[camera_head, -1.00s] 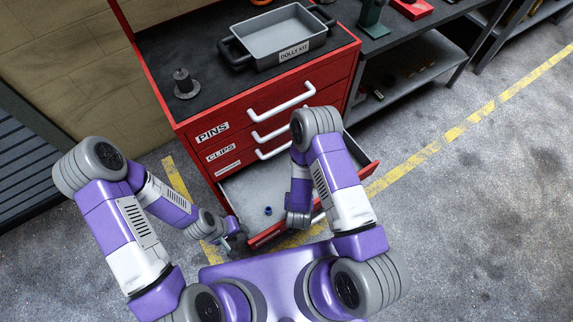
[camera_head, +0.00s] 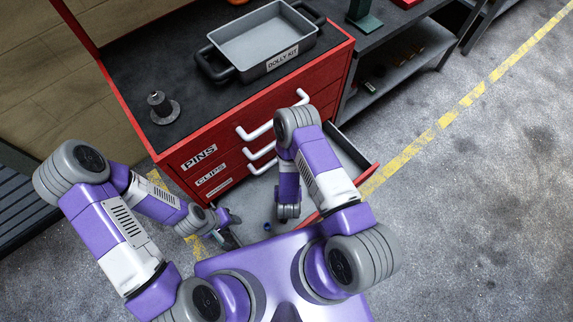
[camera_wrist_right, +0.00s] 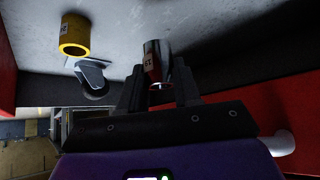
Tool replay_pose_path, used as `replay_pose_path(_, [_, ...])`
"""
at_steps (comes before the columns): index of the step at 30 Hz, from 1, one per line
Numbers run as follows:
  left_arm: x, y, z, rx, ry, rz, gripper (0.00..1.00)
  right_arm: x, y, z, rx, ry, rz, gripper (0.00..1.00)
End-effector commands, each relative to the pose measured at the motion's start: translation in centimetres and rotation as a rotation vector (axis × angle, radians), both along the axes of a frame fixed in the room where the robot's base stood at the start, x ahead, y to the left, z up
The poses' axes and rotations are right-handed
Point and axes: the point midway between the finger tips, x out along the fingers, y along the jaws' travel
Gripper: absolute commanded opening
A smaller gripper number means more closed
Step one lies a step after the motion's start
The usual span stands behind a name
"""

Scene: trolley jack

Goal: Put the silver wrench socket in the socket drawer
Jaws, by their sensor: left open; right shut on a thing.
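The silver wrench socket (camera_wrist_right: 154,62) is between the fingers of my right gripper (camera_wrist_right: 160,88), which is shut on it, in the right wrist view. The grey drawer floor (camera_wrist_right: 225,22) shows behind it. In the head view the open bottom drawer (camera_head: 349,152) of the red cabinet lies under my right arm; the right gripper and silver socket are hidden there. A small blue socket (camera_head: 267,226) lies in the drawer. A yellow socket (camera_wrist_right: 74,35) shows in the right wrist view. My left gripper (camera_head: 226,219) is open and empty at the drawer's left side.
The red cabinet (camera_head: 330,75) has shut drawers labelled PINS and CLIPS above the open one. A grey DOLLY KIT tray (camera_head: 262,38) and a dark spindle-like part (camera_head: 161,107) stand on its top. The floor to the right is clear.

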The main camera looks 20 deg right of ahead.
Motion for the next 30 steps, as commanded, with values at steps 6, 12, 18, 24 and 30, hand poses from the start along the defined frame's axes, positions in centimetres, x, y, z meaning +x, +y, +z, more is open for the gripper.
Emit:
replay_pose_path(6, [0.0,0.0,-1.9,0.0,0.0,0.0,0.43,0.0,0.0,-5.0,0.0,0.0,-0.001,0.0])
replay_pose_path(12, [0.0,0.0,-2.6,0.0,-0.001,0.0,0.43,3.3,-1.1,-5.3,-0.001,-0.009,-0.004,0.0])
replay_pose_path(18, [0.0,0.0,-3.4,0.0,-0.001,0.0,0.43,7.1,-2.3,-5.3,-0.001,-0.007,-0.003,0.0])
replay_pose_path(24, [0.0,0.0,-3.7,0.0,-0.001,0.0,0.43,8.8,-2.8,-5.3,0.0,-0.003,-0.001,0.0])
replay_pose_path(30, [0.0,0.0,-4.5,0.0,-0.001,0.0,0.43,11.6,-3.8,-5.3,-0.001,-0.006,-0.003,0.0])
